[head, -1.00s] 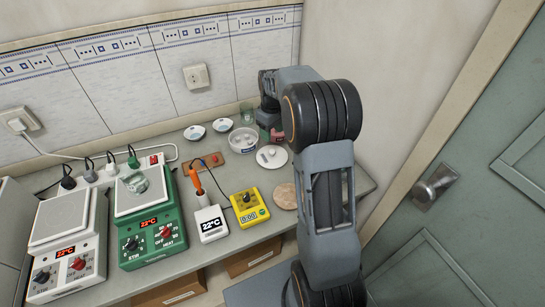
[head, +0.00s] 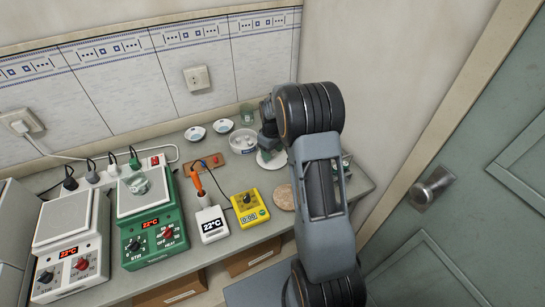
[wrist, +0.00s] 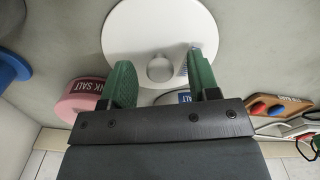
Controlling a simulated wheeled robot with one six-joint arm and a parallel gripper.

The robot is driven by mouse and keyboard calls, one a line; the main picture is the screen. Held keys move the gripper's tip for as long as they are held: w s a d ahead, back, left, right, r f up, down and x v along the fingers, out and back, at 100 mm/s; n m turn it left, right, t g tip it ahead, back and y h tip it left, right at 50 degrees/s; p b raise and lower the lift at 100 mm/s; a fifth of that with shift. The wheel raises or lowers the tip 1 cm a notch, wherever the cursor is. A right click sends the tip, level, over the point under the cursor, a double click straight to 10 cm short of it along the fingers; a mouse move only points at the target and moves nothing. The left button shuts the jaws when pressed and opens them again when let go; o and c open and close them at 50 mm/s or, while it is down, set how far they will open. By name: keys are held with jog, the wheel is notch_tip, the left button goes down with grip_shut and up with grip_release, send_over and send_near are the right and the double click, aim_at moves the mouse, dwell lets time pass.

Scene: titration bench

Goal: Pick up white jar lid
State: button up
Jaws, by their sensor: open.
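The white jar lid (wrist: 145,25) is a round disc with a small round knob (wrist: 161,68); it lies on the bench in the wrist view. In the head view its edge (head: 267,162) shows below my gripper, which covers the rest. My gripper (wrist: 160,72) is open, with one green finger on each side of the knob. A gap shows between each finger and the knob, though the height of the fingertips over the lid is hard to tell.
A pink salt jar (wrist: 85,102) stands close by the left finger. A blue round object (wrist: 10,66) is at the left edge. A white bowl (head: 242,141), a brown disc (head: 283,197) and a yellow timer (head: 249,203) stand near the lid in the head view.

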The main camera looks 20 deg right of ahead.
jog(key=shift+c, duration=0.3)
jog(key=c, duration=0.9)
jog(key=shift+c, duration=0.2)
jog(key=shift+r, duration=0.2)
